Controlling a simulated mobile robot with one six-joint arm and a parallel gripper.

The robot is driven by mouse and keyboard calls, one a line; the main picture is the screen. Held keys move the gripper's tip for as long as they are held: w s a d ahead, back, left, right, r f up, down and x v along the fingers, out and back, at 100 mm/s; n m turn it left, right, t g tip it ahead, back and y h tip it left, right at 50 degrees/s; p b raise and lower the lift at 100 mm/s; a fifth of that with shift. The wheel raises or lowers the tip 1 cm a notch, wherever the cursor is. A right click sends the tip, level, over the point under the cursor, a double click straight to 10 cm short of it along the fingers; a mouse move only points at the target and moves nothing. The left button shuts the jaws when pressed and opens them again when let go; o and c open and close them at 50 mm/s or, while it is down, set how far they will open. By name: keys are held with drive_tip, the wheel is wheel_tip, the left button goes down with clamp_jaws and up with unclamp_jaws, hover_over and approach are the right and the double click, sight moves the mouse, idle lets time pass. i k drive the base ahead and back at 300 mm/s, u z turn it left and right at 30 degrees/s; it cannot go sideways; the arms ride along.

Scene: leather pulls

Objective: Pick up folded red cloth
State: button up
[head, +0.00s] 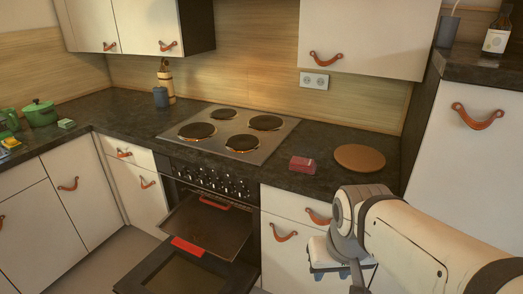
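A small folded red cloth (302,164) lies flat on the dark countertop, just right of the cooktop and left of a round brown board. It looks like a thick pinkish-red block with its whole outline visible. My gripper (330,272) is low in the head view, in front of the cabinet drawers and below the counter edge. It is apart from the cloth, with nothing visible held in it. Its bluish tips are small and partly hidden by my arm, so their opening is unclear.
The cooktop (232,131) has several dark plates. The oven door (180,273) hangs open, with a tray (207,228) pulled out. The round board (359,158) lies right of the cloth. A tall cabinet (476,160) stands at right. The counter between cloth and front edge is clear.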

sight(296, 165)
drive_tip(key=u, duration=0.1)
drive_tip(key=i, duration=1)
drive_tip(key=u, duration=0.05)
